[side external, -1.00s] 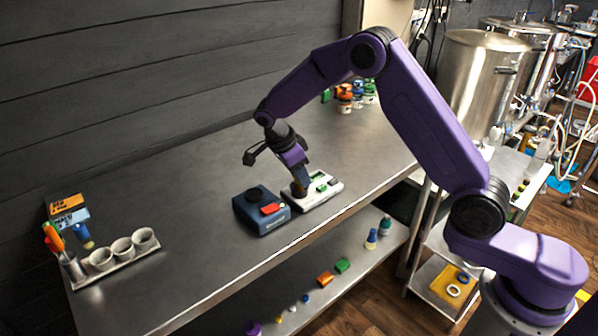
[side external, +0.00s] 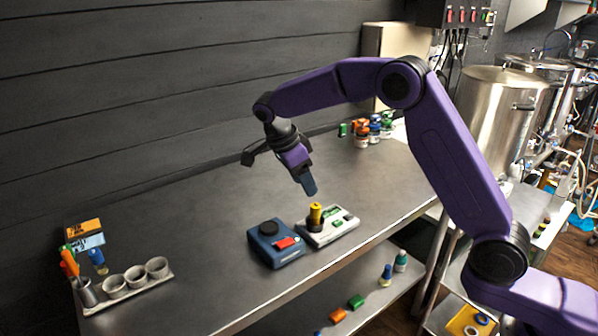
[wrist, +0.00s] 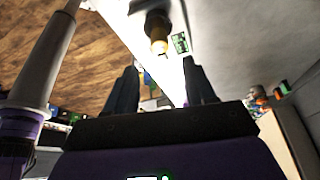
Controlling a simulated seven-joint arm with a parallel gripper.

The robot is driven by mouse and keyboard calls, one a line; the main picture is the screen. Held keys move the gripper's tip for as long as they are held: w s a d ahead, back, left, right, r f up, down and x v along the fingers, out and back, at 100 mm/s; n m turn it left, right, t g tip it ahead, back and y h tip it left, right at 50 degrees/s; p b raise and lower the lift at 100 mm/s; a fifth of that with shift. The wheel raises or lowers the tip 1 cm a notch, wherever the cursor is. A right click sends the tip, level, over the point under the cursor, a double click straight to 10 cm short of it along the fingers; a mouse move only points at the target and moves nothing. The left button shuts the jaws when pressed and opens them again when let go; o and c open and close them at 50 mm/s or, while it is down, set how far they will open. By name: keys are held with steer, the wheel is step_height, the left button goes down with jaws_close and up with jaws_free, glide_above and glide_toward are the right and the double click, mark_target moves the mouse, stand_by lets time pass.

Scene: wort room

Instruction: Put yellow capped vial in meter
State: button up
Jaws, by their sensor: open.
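The yellow capped vial (side external: 316,211) stands upright in the black round well of a white instrument (side external: 341,229), which looks like the meter. Its yellow cap sticks up above the well. My gripper (side external: 309,187) is open and empty, just above the cap and apart from it. In the wrist view, the yellow cap (wrist: 160,46) shows beyond my open fingers (wrist: 160,68), with nothing between them. The vial's lower part is hidden in the well.
A blue instrument (side external: 270,252) with a black round top and a red part sits left of the white one. A tray of white cups (side external: 131,287) stands at the left. Several coloured jars (side external: 375,130) stand at the back. The bench between is clear.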

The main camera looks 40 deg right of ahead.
steer(key=shift+v, duration=1.35)
steer(key=s+a+r+n+t+y, duration=0.1)
steer(key=s+n, duration=0.7)
steer(key=s+a+r+n+y, duration=0.1)
steer(key=s+a+n, duration=0.1)
steer(key=s+n, duration=0.6)
steer(key=s+d+f+n+y, duration=0.1)
steer(key=s+d+n, duration=0.3)
steer(key=s+n, duration=0.4)
steer(key=s+d+f+n+y, duration=0.1)
steer(key=s+d+f+n, duration=0.2)
steer(key=s+n, duration=0.5)
steer(key=s+d, duration=0.1)
steer(key=s, duration=0.5)
steer(key=shift+d+n+y, duration=0.25)
steer(key=shift+n+y, duration=0.15)
